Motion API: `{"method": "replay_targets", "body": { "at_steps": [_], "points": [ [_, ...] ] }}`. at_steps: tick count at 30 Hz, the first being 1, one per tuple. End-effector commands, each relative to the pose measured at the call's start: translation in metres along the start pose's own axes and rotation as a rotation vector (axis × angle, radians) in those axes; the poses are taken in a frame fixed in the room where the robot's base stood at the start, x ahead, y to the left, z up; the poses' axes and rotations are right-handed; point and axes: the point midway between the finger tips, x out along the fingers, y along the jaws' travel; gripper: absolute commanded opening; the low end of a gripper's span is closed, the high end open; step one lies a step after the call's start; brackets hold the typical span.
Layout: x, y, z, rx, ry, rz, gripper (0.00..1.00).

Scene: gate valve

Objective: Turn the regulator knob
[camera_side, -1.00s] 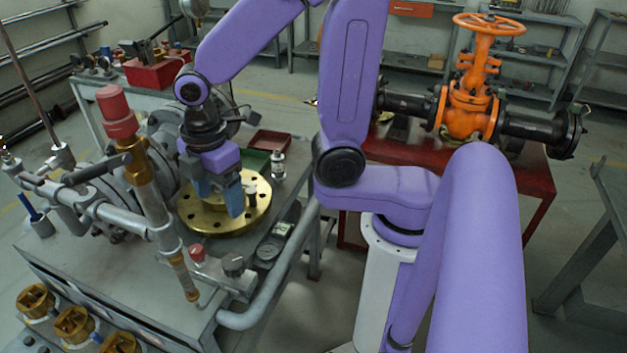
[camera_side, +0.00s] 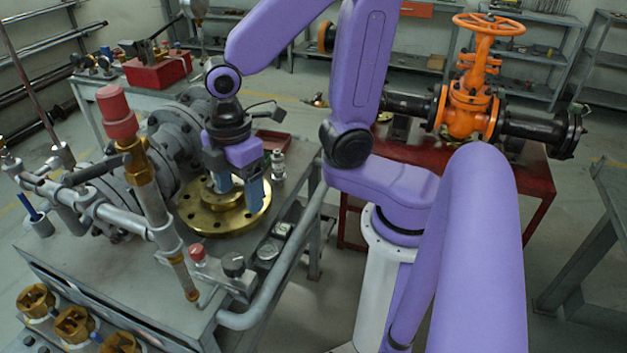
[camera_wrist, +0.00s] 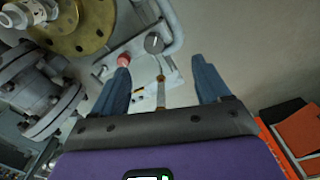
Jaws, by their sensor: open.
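A small fitting on the front right of the grey bench carries a dark round knob (camera_side: 233,263) and a red knob (camera_side: 197,252). I cannot tell for certain which is the regulator knob. In the wrist view the dark knob (camera_wrist: 154,42) shows beyond and between my fingers, and the red knob (camera_wrist: 123,60) is close to the left fingertip. My gripper (camera_side: 240,190) is open and empty, over the brass flange and apart from both knobs. Its two blue fingers also show in the wrist view (camera_wrist: 160,68).
The brass flange (camera_side: 232,219) lies on the bench below my gripper. A grey flanged pipe body (camera_side: 172,135) stands to the left. A tall red-capped valve (camera_side: 118,112) rises in front.

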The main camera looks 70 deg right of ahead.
Motion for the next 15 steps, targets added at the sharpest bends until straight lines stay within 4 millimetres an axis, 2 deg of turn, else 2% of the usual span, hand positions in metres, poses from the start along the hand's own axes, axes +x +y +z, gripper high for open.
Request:
{"method": "replay_targets", "body": {
  "at_steps": [15],
  "points": [
    [-0.003, -0.021, 0.022, 0.039, 0.003, -0.001, 0.76]
  ]
}}
